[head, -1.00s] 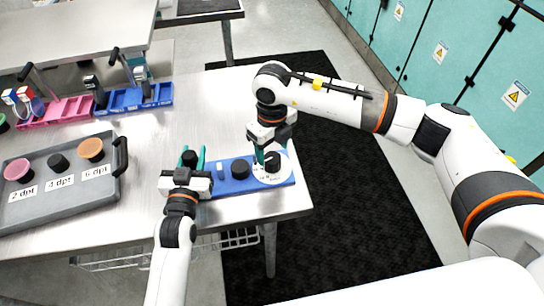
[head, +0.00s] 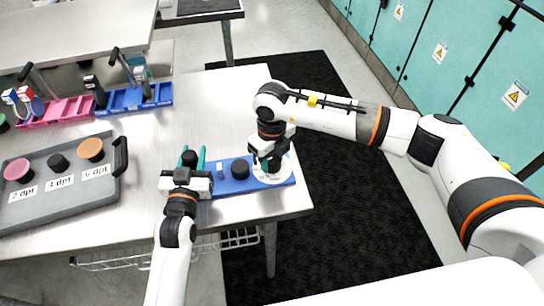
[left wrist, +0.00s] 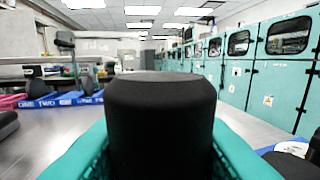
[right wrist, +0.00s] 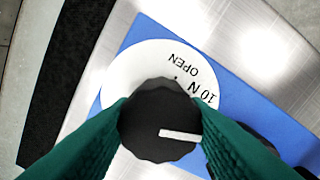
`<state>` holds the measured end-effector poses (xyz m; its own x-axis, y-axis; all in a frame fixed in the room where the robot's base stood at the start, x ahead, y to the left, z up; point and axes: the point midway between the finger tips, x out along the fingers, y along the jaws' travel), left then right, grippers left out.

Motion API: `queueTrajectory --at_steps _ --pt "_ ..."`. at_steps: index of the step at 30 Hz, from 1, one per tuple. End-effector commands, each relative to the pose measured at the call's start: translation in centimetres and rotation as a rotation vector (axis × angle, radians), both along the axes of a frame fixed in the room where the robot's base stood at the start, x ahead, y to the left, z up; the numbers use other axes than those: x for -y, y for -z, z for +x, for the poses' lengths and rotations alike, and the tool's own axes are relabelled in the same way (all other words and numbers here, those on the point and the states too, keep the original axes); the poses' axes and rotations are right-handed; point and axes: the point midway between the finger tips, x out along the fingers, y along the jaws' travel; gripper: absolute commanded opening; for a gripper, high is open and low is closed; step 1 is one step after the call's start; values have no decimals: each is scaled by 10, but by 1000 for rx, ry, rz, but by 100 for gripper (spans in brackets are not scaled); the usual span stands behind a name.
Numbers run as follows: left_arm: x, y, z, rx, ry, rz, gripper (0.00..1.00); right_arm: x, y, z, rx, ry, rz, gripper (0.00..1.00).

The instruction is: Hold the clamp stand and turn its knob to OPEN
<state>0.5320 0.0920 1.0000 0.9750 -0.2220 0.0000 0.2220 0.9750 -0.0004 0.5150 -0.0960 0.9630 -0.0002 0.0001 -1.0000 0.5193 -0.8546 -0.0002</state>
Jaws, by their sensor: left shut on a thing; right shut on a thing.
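The clamp stand is a blue base (head: 213,187) near the table's front right edge. It carries a black post at its left end, a short black cylinder (head: 240,169) in the middle and a white dial (head: 286,176) at the right. My left gripper (head: 191,160) is shut on the black post (left wrist: 160,125), teal fingers on both sides. My right gripper (right wrist: 160,125) is shut on the dial's black knob (right wrist: 155,110). The knob's white pointer line points right in the right wrist view. The OPEN label (right wrist: 190,62) is above and right of the knob, away from the pointer.
A grey tray (head: 60,205) with several round pads and dpt labels lies at the left. Pink (head: 62,112) and blue (head: 130,100) holders stand behind it. The table's middle is clear. Teal cabinets (head: 430,40) line the right wall.

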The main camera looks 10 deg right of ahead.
Motion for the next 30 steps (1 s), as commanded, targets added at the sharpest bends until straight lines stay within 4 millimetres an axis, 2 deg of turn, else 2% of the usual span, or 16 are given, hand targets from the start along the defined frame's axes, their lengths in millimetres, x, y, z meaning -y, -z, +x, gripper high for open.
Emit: queueTrajectory --at_steps 11,30 --pt "0 0 0 -1 0 0 0 0 0 0 0 -106 -1 18" --pt "0 0 0 -1 -1 0 0 0 -1 0 1 -678 -2 18"
